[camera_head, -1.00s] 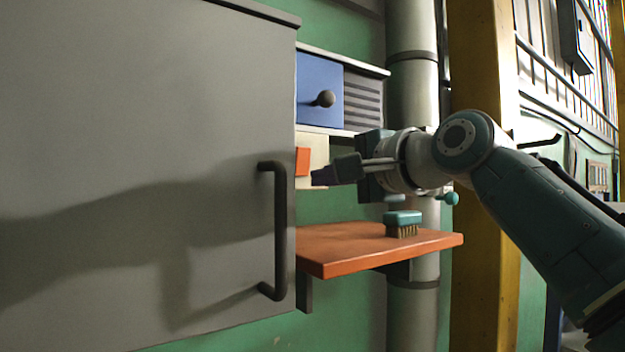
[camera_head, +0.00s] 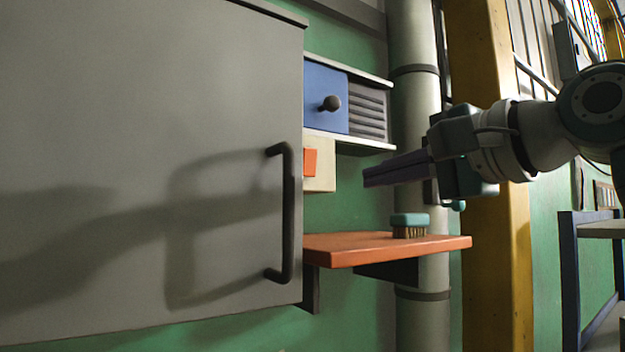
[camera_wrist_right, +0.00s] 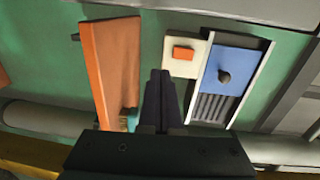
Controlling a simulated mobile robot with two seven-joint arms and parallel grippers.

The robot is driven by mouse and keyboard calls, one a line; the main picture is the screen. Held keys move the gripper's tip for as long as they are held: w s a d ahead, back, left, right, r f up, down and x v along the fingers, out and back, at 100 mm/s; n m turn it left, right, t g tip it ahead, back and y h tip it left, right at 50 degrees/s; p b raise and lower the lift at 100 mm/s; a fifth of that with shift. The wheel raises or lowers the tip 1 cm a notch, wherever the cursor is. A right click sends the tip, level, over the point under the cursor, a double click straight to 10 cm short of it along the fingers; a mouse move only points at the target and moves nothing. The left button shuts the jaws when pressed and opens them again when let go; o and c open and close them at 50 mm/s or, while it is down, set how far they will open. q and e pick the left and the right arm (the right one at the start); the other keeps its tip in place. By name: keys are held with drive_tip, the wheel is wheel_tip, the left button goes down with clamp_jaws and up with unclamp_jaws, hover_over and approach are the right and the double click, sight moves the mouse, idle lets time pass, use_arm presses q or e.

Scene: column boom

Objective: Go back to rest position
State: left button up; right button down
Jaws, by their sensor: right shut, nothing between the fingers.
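My right gripper (camera_head: 366,178) is shut and empty. It is in the air above the orange shelf, to the right of the cream plate with the orange switch, and touches nothing that I can see. In the right wrist view its fingers (camera_wrist_right: 160,74) lie together, pointing at the green wall between the orange shelf and the cream plate. My right arm comes in from the right edge of the head view. My left gripper is in neither view.
A grey cabinet door (camera_head: 140,130) with a dark handle (camera_head: 288,215) fills the left. An orange shelf (camera_head: 350,250) carries a teal brush (camera_head: 410,222). Above are an orange switch (camera_head: 310,162) and a blue panel with a dark knob (camera_head: 331,103). A pipe (camera_head: 418,110) and yellow post (camera_head: 490,240) stand behind.

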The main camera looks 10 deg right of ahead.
drive_tip(key=s+a+f+n+g+h, duration=0.1)
drive_tip(key=s+f+n+g+h, duration=0.25)
drive_tip(key=f, duration=0.85)
drive_tip(key=s+f+n+g, duration=0.35)
drive_tip(key=s+f, duration=0.35)
drive_tip(key=f, duration=0.5)
drive_tip(key=s+f+n+g+h, duration=0.1)
drive_tip(key=s+f+n+g, duration=0.35)
drive_tip(key=s, duration=0.65)
drive_tip(key=s+f+n+g+h, duration=0.1)
drive_tip(key=s+f+n, duration=0.4)
drive_tip(key=s+f, duration=0.4)
wheel_tip(320, 180, up, 15)
drive_tip(key=p, duration=1.3)
drive_tip(key=shift+d+p, duration=0.3)
drive_tip(key=shift+d, duration=0.05)
drive_tip(key=shift+f+m, duration=0.1)
drive_tip(key=shift+m, duration=0.15)
